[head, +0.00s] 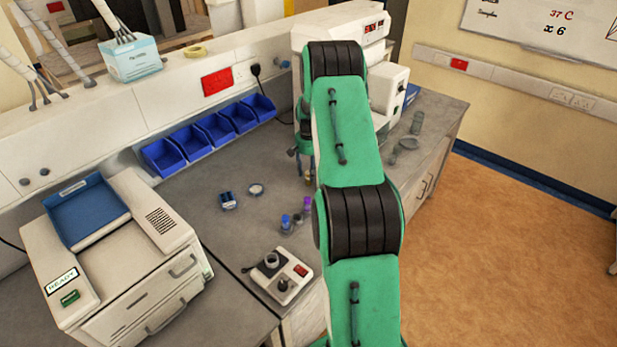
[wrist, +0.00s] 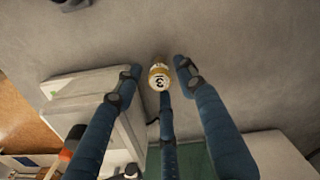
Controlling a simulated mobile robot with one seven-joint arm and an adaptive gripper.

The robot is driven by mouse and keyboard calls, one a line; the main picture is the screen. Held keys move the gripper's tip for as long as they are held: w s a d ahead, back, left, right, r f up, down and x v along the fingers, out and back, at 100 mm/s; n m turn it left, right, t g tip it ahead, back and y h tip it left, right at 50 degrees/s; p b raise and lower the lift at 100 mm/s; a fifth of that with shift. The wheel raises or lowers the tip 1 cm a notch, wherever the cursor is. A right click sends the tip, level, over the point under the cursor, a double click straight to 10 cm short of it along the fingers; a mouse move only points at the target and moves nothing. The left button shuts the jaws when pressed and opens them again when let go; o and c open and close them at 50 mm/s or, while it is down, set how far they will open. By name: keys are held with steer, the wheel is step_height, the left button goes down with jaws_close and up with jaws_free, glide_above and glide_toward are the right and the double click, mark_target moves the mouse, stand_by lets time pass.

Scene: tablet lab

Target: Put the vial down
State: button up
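The vial (wrist: 159,76) has an amber body and a pale label marked with a 3 in the wrist view. It is between the fingertips of my gripper (wrist: 158,73), with gaps at the left and right fingers. The third finger reaches up to its lower edge; I cannot tell whether it touches. My gripper looks open around the vial. In the head view a small amber bit of the vial (head: 308,178) shows beside my arm, which hides most of my gripper. The vial's base and its contact with the grey bench (head: 235,185) are unclear.
Purple- and blue-capped vials (head: 307,203) stand left of my arm, near a small white device (head: 283,275) with a knob. Blue bins (head: 205,135) line the back wall. A white READY machine (head: 115,260) is at left. A white instrument (head: 385,90) stands behind my arm.

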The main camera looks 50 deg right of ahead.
mark_target(307, 173)
step_height(307, 173, up, 9)
steer(key=shift+f, duration=0.15)
stand_by(0.6)
steer(key=w+a+r+n+t, duration=0.1)
steer(key=w+a+r+n, duration=0.1)
steer(key=a+r, duration=1.3)
steer(key=s+a+r+n+t, duration=0.1)
steer(key=s+a+r, duration=0.1)
steer(key=a+r, duration=0.3)
steer(key=s+a+r+n+h, duration=0.1)
steer(key=s+a+r, duration=0.25)
steer(key=a, duration=0.35)
steer(key=s+a+r+n+t, duration=0.1)
steer(key=a+r, duration=0.3)
steer(key=a, duration=0.2)
steer(key=s+a+r+n+t, duration=0.1)
steer(key=s+a+r+n, duration=0.35)
steer(key=s+a, duration=0.85)
steer(key=s+a+f+n+t+y, duration=0.1)
steer(key=s+a, duration=0.8)
steer(key=s, duration=0.3)
steer(key=shift+s+a+n+t, duration=0.3)
steer(key=shift+s+a+n, duration=0.05)
steer(key=shift+s, duration=0.05)
